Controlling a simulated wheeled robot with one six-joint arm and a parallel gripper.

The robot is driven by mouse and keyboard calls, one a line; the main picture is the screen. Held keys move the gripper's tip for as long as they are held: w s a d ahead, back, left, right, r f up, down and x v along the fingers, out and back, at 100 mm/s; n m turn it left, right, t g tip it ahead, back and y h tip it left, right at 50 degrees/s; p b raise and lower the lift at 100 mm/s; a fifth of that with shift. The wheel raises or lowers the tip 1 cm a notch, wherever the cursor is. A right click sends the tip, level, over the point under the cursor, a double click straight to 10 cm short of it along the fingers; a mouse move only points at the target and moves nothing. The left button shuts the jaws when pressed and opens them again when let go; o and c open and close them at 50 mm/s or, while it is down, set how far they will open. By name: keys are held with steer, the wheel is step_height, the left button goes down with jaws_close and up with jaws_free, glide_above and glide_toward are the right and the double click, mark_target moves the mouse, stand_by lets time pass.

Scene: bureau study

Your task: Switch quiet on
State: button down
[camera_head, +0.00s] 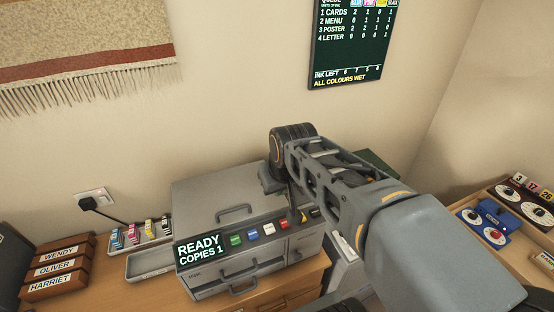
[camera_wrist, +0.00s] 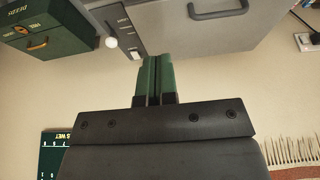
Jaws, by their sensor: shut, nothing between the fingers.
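A grey copier (camera_head: 205,205) stands on the wooden desk, its display (camera_head: 200,250) reading READY, COPIES 1. Green, blue, white and red buttons (camera_head: 252,233) line its front edge; the right end of that row is partly behind my arm. In the wrist view, a dark strip (camera_wrist: 128,32) beside the copier's grey top (camera_wrist: 200,35) carries a round white knob (camera_wrist: 111,42) and a small pale piece. I cannot read a "quiet" label or tell the switch's setting. My gripper (camera_wrist: 157,60) is shut and empty, its green fingers apart from the strip in the picture.
A green box (camera_wrist: 45,32) marked DEEDS is near the copier. Ink cartridges sit in a tray (camera_head: 150,262) left of it, beside name blocks (camera_head: 60,268). A wooden tray (camera_head: 515,225) with dials is at right. A board (camera_head: 350,45) hangs on the wall.

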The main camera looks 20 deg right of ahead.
steer(key=w+d+f, duration=0.1)
steer(key=w+d, duration=0.2)
steer(key=w, duration=0.5)
steer(key=w+d+f, duration=0.1)
steer(key=w+d, duration=0.3)
steer(key=w, duration=0.4)
steer(key=w+d+f+b, duration=0.1)
steer(key=w+d, duration=0.3)
steer(key=w, duration=0.4)
steer(key=shift+w+d, duration=0.25)
steer(key=shift+w, duration=0.1)
steer(key=p+x, duration=0.1)
steer(key=x, duration=0.7)
steer(key=p+x, duration=0.1)
steer(key=x, duration=0.3)
steer(key=shift+s+f+p, duration=0.25)
steer(key=shift+s+p, duration=0.05)
steer(key=shift+s, duration=0.05)
steer(key=shift+w+f, duration=0.1)
steer(key=shift+f, duration=0.8)
